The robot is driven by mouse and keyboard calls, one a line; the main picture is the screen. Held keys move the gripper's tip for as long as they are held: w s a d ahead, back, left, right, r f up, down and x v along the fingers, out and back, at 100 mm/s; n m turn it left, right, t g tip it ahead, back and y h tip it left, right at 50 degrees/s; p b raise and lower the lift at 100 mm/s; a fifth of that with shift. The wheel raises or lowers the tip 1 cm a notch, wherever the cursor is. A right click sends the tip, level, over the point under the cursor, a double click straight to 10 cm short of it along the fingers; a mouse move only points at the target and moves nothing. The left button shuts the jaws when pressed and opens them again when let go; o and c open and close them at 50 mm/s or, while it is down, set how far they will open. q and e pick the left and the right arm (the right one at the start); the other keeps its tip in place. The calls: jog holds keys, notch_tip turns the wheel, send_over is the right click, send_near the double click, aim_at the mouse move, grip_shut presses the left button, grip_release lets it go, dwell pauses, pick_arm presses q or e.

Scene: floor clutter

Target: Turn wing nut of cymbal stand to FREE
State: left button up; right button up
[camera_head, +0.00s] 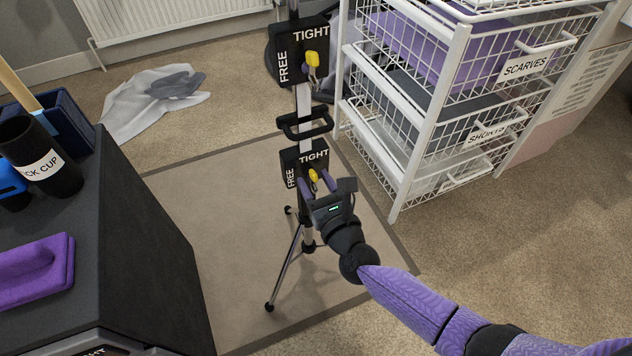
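The cymbal stand (306,104) is a dark tripod stand with a silver tube, upright on the mat. Its upper black plate (291,40) reads TIGHT along the top and FREE up the left side. The upper yellow wing nut (313,59) points up, toward TIGHT. A lower black plate (291,161) has the same words. Its yellow wing nut (313,175) is also at the upright, TIGHT side. My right gripper (317,182) is at this lower nut, its purple fingers apart on either side of it. Contact cannot be told. My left gripper is out of view.
A white wire-basket rack (428,118) stands close right of the stand. A dark cabinet (150,235) holding a black cup (60,178) and a purple block (35,268) is at left. A grey cloth (150,105) lies on the carpet. The mat between is clear.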

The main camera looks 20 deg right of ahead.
grip_shut()
